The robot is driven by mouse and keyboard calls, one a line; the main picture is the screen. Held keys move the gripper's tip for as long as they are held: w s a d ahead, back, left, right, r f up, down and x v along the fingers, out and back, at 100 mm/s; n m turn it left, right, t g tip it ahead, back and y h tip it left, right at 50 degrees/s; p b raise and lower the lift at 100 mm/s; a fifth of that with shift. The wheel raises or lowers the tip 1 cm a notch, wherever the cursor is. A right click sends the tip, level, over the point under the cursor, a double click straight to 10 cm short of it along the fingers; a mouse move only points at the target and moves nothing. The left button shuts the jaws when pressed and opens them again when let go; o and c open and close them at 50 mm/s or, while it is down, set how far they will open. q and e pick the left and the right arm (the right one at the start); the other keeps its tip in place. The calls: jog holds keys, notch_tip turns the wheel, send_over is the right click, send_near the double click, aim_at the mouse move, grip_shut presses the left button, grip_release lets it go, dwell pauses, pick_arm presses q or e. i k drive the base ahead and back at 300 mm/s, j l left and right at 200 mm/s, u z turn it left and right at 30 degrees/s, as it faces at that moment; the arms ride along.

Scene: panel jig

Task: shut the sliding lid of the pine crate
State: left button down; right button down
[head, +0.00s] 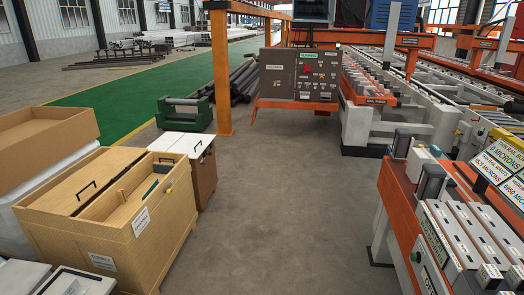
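The pine crate (158,228) is a light wooden box with white labels, standing on the floor at the left of the head view. Its flat lid (82,172) covers the left part of the top and has a black bar handle (86,190). The right part of the top is open, a long gap showing the inside. A dark object (150,189) shows in the gap; I cannot tell what it is. Another black handle (165,160) shows at the gap's far end. Neither of my grippers is in view.
An open shallow wooden box (50,135) stands behind the crate on the left. A brown cabinet with a white top (190,144) is close behind on the right. Pale boxes (75,283) lie in front. The concrete floor (285,200) to the right is clear up to orange machinery (405,205).

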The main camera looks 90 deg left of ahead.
aim_at(64, 199)
jog(key=j+u, duration=0.1)
jog(key=u, duration=4.6)
jog(key=i+l+u, duration=0.3)
jog(key=l+u, duration=0.3)
jog(key=i+l+u, duration=0.35)
jog(key=l, duration=0.55)
jog(key=i+l+u, duration=0.1)
jog(key=l, duration=0.55)
jog(key=i+l+u, duration=0.15)
jog(key=l, duration=0.5)
jog(key=i+l+u, duration=0.1)
jog(key=l, duration=0.55)
jog(key=i+l, duration=0.1)
jog(key=l, duration=0.3)
jog(key=i+l, duration=0.15)
jog(key=l, duration=0.2)
jog(key=i+l, duration=0.1)
jog(key=l, duration=0.3)
jog(key=i+l, duration=0.1)
jog(key=i, duration=0.1)
